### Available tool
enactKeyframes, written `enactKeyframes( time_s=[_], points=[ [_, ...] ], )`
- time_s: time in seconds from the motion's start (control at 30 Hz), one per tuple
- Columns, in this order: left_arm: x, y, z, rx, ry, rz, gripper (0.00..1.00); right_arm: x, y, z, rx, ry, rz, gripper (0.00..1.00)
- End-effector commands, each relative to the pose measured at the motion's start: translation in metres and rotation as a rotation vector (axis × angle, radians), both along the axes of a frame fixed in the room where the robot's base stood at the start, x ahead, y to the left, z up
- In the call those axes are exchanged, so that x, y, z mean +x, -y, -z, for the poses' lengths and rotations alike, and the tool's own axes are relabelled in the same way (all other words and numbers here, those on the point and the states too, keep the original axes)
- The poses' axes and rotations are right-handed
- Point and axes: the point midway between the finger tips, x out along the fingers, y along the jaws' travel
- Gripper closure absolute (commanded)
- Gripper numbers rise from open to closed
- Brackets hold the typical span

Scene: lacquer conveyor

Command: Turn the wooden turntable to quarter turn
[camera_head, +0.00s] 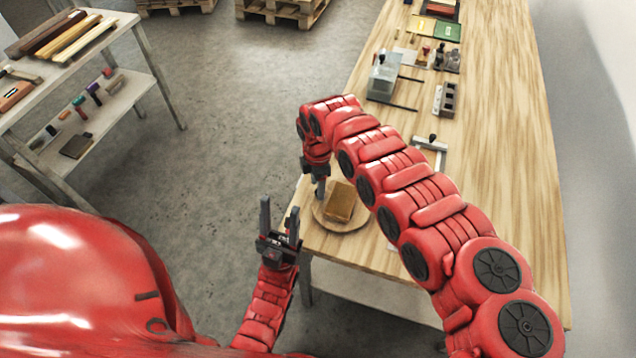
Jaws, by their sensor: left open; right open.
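The wooden turntable (326,219) is a round, flat disc at the near left corner of the wooden table. A brown block (340,202) sits on top of it. My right arm reaches in from the right and over the table, covering part of the disc's far right side. My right gripper (320,186) is open and points down at the turntable's far left edge; I cannot tell whether it touches. My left gripper (280,210) is open and empty, fingers up, left of the turntable and apart from it in this view.
The table (510,160) holds a clear box (382,76), a grey block (445,98), stamps and coloured pads (446,31) farther back. A shelf rack (110,110) with tools stands at left. Pallets (283,8) lie on the floor behind. The table's right side is clear.

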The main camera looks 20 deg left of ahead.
Motion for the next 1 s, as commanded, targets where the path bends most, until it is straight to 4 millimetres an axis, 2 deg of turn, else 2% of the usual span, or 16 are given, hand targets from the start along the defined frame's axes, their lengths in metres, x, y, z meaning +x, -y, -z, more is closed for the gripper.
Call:
enactKeyframes(
  time_s=[0.2,0.43,0.47,0.73,1.0],
  points=[
    [0.0000,0.0000,-0.0021,0.000,0.000,0.000,0.50,0.0000,0.0011,0.0121,-0.003,0.001,0.000,0.46],
    [0.0000,0.0000,-0.0020,0.000,0.000,0.000,0.50,0.0004,0.0014,0.0125,-0.004,0.002,0.001,0.46],
    [0.0000,0.0000,-0.0020,0.000,0.000,0.000,0.50,0.0004,0.0014,0.0125,-0.004,0.002,0.001,0.49],
    [0.0000,0.0000,-0.0020,0.000,0.000,0.000,0.50,0.0004,0.0014,0.0123,-0.003,0.001,0.001,0.98],
    [0.0000,0.0000,-0.0020,0.000,0.000,0.000,0.50,0.0004,0.0014,0.0122,-0.003,0.001,0.001,1.00]
  ],
)
